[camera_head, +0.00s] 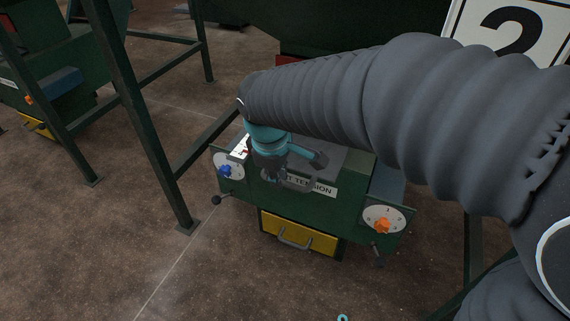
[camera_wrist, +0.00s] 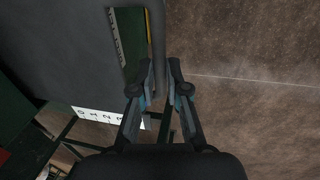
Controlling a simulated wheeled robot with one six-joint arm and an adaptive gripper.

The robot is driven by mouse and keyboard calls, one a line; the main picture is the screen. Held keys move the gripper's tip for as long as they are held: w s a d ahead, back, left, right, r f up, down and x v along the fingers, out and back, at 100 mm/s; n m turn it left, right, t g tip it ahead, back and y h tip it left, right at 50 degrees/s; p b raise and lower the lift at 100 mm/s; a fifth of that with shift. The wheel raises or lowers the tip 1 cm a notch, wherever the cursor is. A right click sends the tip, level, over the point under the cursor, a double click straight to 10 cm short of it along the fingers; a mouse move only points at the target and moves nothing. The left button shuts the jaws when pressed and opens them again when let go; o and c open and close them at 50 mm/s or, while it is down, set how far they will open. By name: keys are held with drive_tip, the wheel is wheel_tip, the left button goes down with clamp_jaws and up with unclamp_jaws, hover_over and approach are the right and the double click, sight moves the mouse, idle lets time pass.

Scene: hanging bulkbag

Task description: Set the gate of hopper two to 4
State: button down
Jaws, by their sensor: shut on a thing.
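A dark green hopper unit (camera_head: 345,210) stands under a white sign with a black 2 (camera_head: 508,32). A grey plate (camera_head: 345,160) lies on its top, and a grey bar-like handle (camera_head: 292,184) shows at its front. My teal and grey gripper (camera_head: 275,174) is over the front edge at this handle.
The unit's front has a blue knob (camera_head: 225,171) on a left dial, an orange knob (camera_head: 383,226) on a right dial, and a yellow drawer (camera_head: 300,236) below. Dark green frame legs (camera_head: 150,130) stand left. Brown floor in front is mostly clear.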

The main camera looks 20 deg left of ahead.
drive_tip(key=shift+s, duration=0.2)
drive_tip(key=c, duration=1.2)
unclamp_jaws()
drive_tip(key=shift+s, duration=0.15)
drive_tip(key=shift+r, duration=0.1)
drive_tip(key=v, duration=1.1)
drive_tip(key=shift+r, duration=0.4)
